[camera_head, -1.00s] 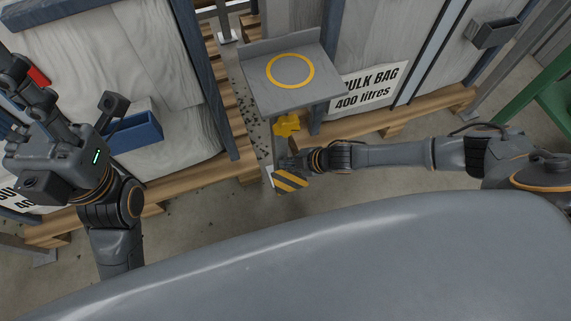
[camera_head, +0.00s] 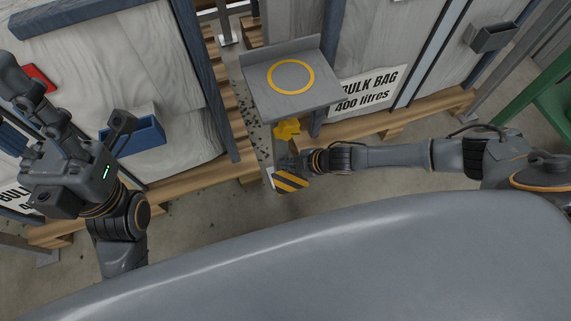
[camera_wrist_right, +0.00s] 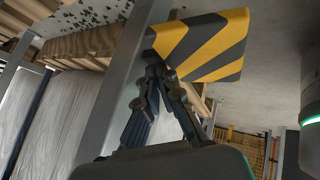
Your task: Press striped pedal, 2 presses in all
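The striped pedal (camera_head: 292,181), a black and yellow plate, sits low beside a grey post beneath a small shelf. It also shows at the top of the right wrist view (camera_wrist_right: 205,45). My right gripper (camera_head: 286,164) reaches in from the right, just above the pedal in the head view. In the wrist view its two fingers (camera_wrist_right: 158,70) converge with tips together, overlapping the pedal's near edge; I cannot tell whether they touch it. Nothing shows between them. My left gripper (camera_head: 35,95) is raised at the left, away from the pedal; its finger opening is unclear.
A grey shelf (camera_head: 258,98) with a yellow ring (camera_head: 291,76) overhangs the pedal, with a yellow part (camera_head: 287,129) below it. Pallets with bulk bags (camera_head: 367,91) stand behind. A blue bin (camera_head: 138,136) is at the left, a green frame (camera_head: 545,85) at the right.

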